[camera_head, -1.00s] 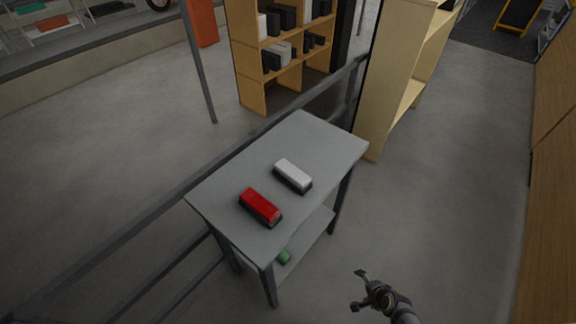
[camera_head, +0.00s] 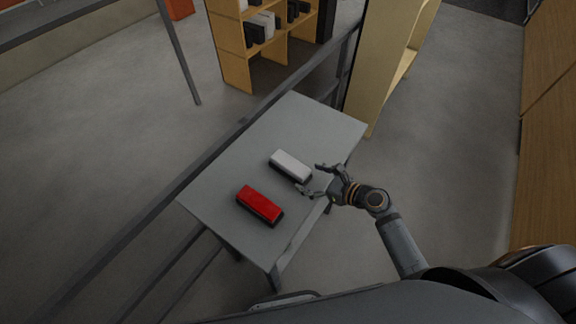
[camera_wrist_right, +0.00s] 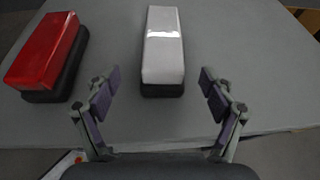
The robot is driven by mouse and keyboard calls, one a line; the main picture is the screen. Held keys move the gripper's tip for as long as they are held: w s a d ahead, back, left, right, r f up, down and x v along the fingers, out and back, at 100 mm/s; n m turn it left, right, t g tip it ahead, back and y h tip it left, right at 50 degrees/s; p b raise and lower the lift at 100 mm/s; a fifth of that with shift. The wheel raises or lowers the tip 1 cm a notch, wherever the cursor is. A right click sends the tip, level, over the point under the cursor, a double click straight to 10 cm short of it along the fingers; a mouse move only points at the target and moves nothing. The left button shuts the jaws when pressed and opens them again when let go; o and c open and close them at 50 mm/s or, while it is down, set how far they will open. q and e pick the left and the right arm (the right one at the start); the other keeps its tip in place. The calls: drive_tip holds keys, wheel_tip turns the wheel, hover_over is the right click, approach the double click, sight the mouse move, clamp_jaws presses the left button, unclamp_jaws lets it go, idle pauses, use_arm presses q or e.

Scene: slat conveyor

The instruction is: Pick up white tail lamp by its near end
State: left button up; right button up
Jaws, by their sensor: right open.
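The white tail lamp (camera_head: 291,165) has a dark base and lies on the grey table (camera_head: 232,160). My right gripper (camera_head: 311,179) is open and empty at the lamp's near end, at the table's right edge. In the right wrist view the white tail lamp (camera_wrist_right: 161,50) lies ahead, lined up between the open fingers of my right gripper (camera_wrist_right: 160,88). The fingertips stand wide apart on either side of its near end, and I see no contact. My left gripper is not in view.
A red tail lamp (camera_head: 260,204) lies beside the white one, to its lower left; it also shows in the right wrist view (camera_wrist_right: 45,52). A dark rail (camera_head: 130,236) runs along the table's left side. Wooden shelves (camera_head: 262,45) stand behind. The table's far part is clear.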

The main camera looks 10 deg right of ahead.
sight(306, 175)
drive_tip(key=x, duration=0.3)
drive_tip(key=shift+w, duration=0.1)
drive_tip(key=shift+w+a+f, duration=0.1)
drive_tip(key=shift+w, duration=0.05)
drive_tip(key=shift+w+a, duration=0.25)
drive_tip(key=x, duration=0.3)
drive_tip(key=shift+w+f+p, duration=0.25)
drive_tip(key=shift+p, duration=0.15)
drive_tip(key=shift+w+a+f, duration=0.2)
drive_tip(key=shift+a, duration=0.05)
drive_tip(key=shift+s+d+r, duration=0.1)
drive_tip(key=c, duration=0.5)
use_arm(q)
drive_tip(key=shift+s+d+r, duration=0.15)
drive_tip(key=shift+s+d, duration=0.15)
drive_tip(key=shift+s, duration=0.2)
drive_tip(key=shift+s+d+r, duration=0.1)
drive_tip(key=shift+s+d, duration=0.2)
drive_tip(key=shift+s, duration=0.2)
use_arm(e)
drive_tip(key=c, duration=0.9)
